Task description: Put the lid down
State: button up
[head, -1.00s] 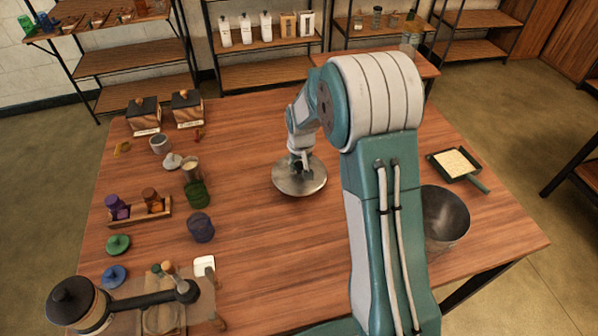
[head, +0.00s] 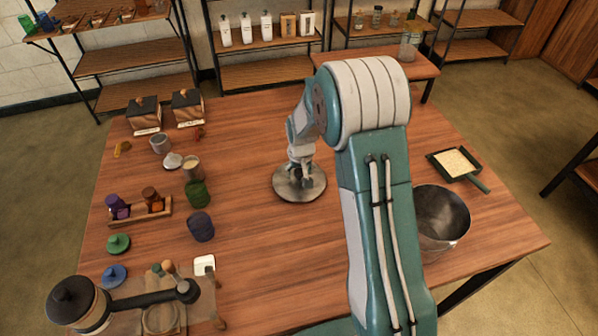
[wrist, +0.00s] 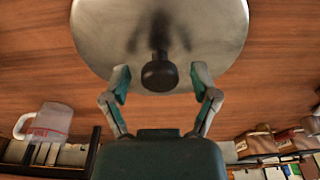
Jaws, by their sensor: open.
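A round metal lid (head: 312,190) lies flat on the wooden table, near the middle in the head view. In the wrist view the lid (wrist: 100,40) fills the upper middle, with its dark knob (wrist: 159,75) pointing toward my gripper. My gripper (wrist: 160,78) is open, with one finger on each side of the knob and gaps between them and the knob. In the head view my gripper (head: 298,180) is right over the lid and hides the knob in part.
A metal bucket (head: 440,215) stands open at the table's right, partly behind my arm. Jars, a wooden rack (head: 150,212) and small lids crowd the left. Table (head: 250,250) around the metal lid is clear.

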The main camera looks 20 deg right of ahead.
notch_tip(320, 180, up, 12)
jog(key=s, duration=0.2)
jog(key=s+r+t, duration=0.2)
jog(key=s+r, duration=1.1)
jog(key=s, duration=0.1)
jog(key=s+r+t, duration=0.1)
jog(key=s+r, duration=0.1)
jog(key=s, duration=1.2)
jog(key=shift+a+r+t, duration=0.2)
jog(key=shift+a+t, duration=0.2)
jog(key=shift+o, duration=0.6)
jog(key=m+g, duration=0.4)
send_over(300, 173)
jog(key=s, duration=0.2)
notch_tip(300, 173, down, 17)
jog(key=shift+h, duration=0.4)
jog(key=f, duration=0.2)
jog(key=w+f, duration=0.1)
jog(key=f, duration=0.2)
jog(key=shift+w+a+f, duration=0.1)
jog(key=shift+w+f, duration=0.05)
jog(key=shift+f, duration=0.2)
jog(key=f, duration=0.2)
jog(key=w+f, duration=0.1)
jog(key=f, duration=0.1)
jog(key=shift+w+f, duration=0.2)
jog(key=shift+f, duration=0.2)
grip_shut()
